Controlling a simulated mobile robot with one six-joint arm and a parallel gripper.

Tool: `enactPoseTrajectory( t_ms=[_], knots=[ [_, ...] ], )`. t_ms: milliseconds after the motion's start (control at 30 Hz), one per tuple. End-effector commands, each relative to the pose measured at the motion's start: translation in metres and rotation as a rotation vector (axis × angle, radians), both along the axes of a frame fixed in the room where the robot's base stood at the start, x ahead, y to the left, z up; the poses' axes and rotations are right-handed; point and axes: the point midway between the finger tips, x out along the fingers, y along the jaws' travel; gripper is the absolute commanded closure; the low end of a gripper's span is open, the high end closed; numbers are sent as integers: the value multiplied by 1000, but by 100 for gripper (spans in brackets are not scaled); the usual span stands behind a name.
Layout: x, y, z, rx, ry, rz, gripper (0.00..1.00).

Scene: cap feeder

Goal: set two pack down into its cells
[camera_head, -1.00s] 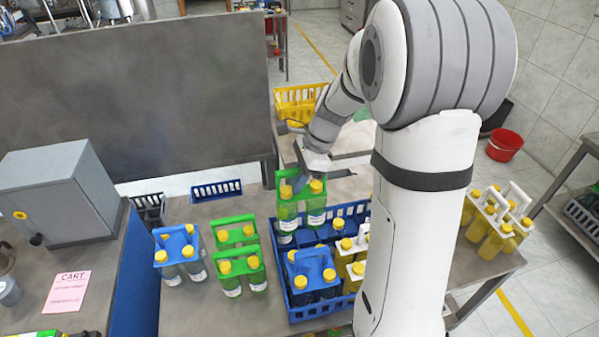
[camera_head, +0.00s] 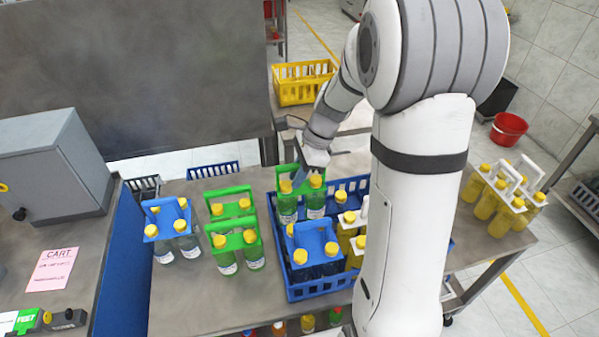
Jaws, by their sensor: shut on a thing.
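A two pack (camera_head: 301,203) with a green carrier, yellow caps and clear-green bottles hangs from my gripper (camera_head: 302,176). My gripper is shut on its carrier; the fingertips are partly hidden. The pack is upright at the back left of the blue crate (camera_head: 325,290), its lower part within the crate outline. I cannot tell whether its bottoms touch the crate floor. A white-carrier pack with yellow bottles (camera_head: 352,235) stands to the right, partly hidden by my arm.
Left of the crate stand a blue-carrier pack (camera_head: 172,228) and green-carrier packs (camera_head: 236,246). White-carrier yellow packs (camera_head: 503,197) stand at the right on the table. A yellow crate (camera_head: 305,88) is behind. A grey box (camera_head: 52,165) is at far left.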

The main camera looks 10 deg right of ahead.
Motion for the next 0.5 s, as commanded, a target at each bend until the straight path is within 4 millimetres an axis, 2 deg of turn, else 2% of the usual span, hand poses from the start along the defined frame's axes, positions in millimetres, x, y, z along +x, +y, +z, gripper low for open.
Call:
enactPoseTrajectory(
  t_ms=[33,500],
  knots=[
    [0,0,-9,0,-1,0,100],
    [0,0,-51,0,0,2,100]
  ],
)
